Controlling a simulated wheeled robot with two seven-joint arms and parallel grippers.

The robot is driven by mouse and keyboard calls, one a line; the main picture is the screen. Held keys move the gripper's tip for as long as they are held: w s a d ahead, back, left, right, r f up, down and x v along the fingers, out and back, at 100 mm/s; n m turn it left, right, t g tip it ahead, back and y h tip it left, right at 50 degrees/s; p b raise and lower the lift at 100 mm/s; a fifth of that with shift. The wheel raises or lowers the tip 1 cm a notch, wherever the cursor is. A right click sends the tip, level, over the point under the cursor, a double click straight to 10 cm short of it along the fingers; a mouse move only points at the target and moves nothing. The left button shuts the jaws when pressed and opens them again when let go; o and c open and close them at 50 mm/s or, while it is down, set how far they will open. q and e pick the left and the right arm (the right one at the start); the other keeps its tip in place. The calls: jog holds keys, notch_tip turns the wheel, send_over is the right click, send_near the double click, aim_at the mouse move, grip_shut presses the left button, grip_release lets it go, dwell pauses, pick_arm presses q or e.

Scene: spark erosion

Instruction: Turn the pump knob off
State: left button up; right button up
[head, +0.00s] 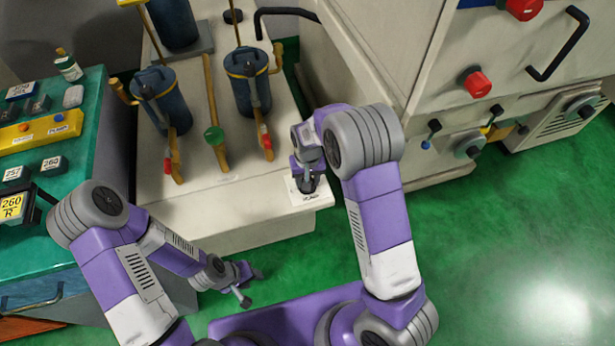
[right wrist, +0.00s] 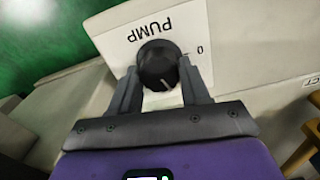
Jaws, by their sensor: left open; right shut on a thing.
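The black pump knob (right wrist: 158,62) sits on a white plate (right wrist: 122,48) marked PUMP, which appears upside down in the right wrist view. A "0" mark is on the plate to the right of the knob. A light pointer line shows on the knob's lower part, towards my gripper. My right gripper (right wrist: 158,76) is shut on the knob, one finger on each side. In the head view my right gripper (head: 307,186) is over the plate at the front right corner of the pale cabinet. My left gripper (head: 247,281) is open and empty, low in front of the cabinet.
A green-topped bench (head: 88,100) with small blocks is at left. A machine with red knobs (head: 477,83) is at right. Green floor (head: 490,240) is clear at lower right.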

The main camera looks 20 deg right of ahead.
jog(key=n+p, duration=0.1)
jog(key=n, duration=0.2)
jog(key=shift+n, duration=0.4)
jog(key=n, duration=0.3)
jog(key=shift+n+p, duration=0.3)
jog(key=shift+p, duration=0.05)
jog(key=n+p, duration=0.1)
jog(key=n, duration=0.5)
jog(key=shift+s+n, duration=0.1)
jog(key=shift+n, duration=0.2)
jog(key=shift+p, duration=0.3)
jog(key=o, duration=1.1)
jog(key=shift+c, duration=0.2)
notch_tip(320, 180, up, 8)
jog(key=shift+f+p, duration=0.2)
jog(key=shift+p, duration=0.8)
